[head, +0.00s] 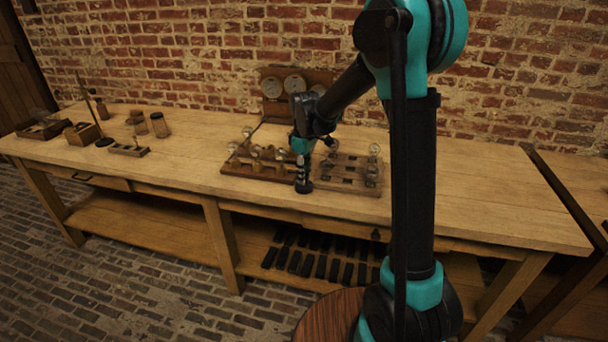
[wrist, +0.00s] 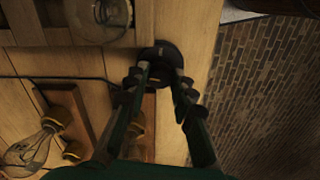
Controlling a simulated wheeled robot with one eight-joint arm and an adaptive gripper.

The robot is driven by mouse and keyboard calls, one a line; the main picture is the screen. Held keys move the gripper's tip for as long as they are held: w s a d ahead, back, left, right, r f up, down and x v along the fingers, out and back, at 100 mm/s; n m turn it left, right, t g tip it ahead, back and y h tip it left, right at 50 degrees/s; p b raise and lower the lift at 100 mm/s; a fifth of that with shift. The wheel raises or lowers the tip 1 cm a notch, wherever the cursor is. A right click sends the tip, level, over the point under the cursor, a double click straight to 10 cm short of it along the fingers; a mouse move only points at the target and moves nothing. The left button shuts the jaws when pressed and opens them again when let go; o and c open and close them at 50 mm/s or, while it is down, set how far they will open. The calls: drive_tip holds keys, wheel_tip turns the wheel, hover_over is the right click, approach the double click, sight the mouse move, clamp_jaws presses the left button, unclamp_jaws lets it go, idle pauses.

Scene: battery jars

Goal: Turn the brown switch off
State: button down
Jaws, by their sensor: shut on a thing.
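The brown switch (wrist: 163,50) shows in the wrist view as a small, very dark round base near the front edge of the table. My gripper (wrist: 160,74) reaches down over it, one finger on each side, shut on its narrow upper part. The fingers and shadow hide most of that part, so I cannot tell which way the switch is set. In the head view my gripper (head: 303,187) is low at the table's front edge, between two wooden boards, and hides the switch.
A board with bulbs (head: 250,165) is left of my gripper; a wooden rack (head: 345,172) with glass pieces is right. A panel with round dials (head: 294,85) stands behind. Jars (head: 159,125) and small stands are far left. The wooden table's (head: 480,190) right side is clear.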

drive_tip(key=shift+n, duration=1)
drive_tip(key=c, duration=1.3)
unclamp_jaws()
drive_tip(key=shift+o, duration=0.2)
wheel_tip(320, 180, up, 12)
